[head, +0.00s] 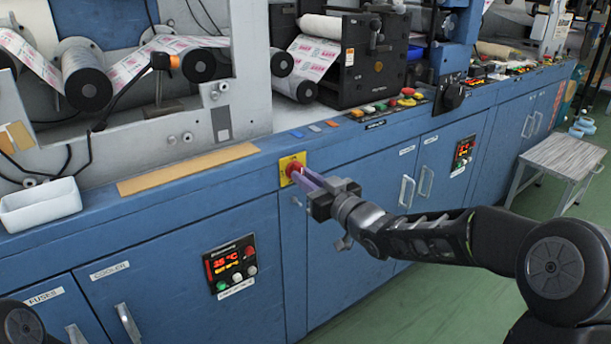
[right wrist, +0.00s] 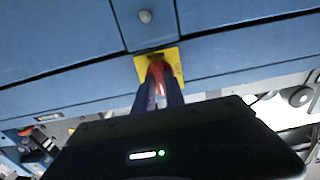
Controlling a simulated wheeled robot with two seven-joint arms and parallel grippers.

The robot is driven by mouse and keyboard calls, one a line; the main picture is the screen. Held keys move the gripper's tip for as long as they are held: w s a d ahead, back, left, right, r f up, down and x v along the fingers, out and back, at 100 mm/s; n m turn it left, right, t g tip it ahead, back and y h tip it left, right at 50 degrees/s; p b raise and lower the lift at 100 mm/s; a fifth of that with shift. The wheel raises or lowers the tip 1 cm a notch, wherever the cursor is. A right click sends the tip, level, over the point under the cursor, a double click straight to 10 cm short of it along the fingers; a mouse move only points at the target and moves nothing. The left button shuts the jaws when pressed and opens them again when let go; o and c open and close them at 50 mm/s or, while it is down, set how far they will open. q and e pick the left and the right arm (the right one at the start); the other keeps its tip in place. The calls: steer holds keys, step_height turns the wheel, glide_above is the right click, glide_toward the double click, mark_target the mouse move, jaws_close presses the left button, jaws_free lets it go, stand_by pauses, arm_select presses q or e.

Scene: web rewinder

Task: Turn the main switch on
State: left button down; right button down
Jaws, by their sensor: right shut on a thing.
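The main switch (head: 293,168) is a red knob on a yellow plate, set in the front edge of the blue machine. In the right wrist view its red knob (right wrist: 158,70) shows between the two fingers, with the yellow plate (right wrist: 176,56) around it. My right gripper (head: 299,176) reaches in from the right and is shut on the red knob. The fingers hide part of the knob, and I cannot tell which way it is turned. My left gripper is not in view; only a piece of my left arm shows at the lower left corner of the head view.
A white tray (head: 40,204) sits on the ledge at the left. A cooler panel (head: 231,265) with a lit display is below the switch to the left. Cabinet handles (head: 407,190) stick out to the right. A stool (head: 560,166) stands on the green floor.

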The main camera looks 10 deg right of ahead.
stand_by(0.4)
steer(key=c, duration=1.4)
jaws_free()
steer(key=p+v, duration=0.1)
steer(key=v, duration=0.7)
